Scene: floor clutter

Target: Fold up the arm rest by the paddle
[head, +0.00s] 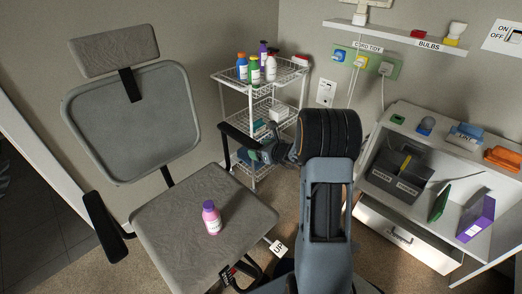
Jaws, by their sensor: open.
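A grey office chair has a seat (190,232) and a mesh back. One black arm rest (100,226) slants along the seat's left side. The other black arm rest (237,134) is on the right side, at the far edge of the seat; its near end is close to my gripper. A white tag marked UP (279,248) sits at the seat's right edge, near dark levers. I cannot tell which part is the paddle. My gripper (249,156) is open beside the right arm rest; whether they touch is unclear. My arm hides part of the chair's right side.
A white wire trolley (257,98) with bottles stands behind my gripper. A white cabinet (405,238) with an open drawer stands at the right, holding boxes. Carpet shows between chair and trolley.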

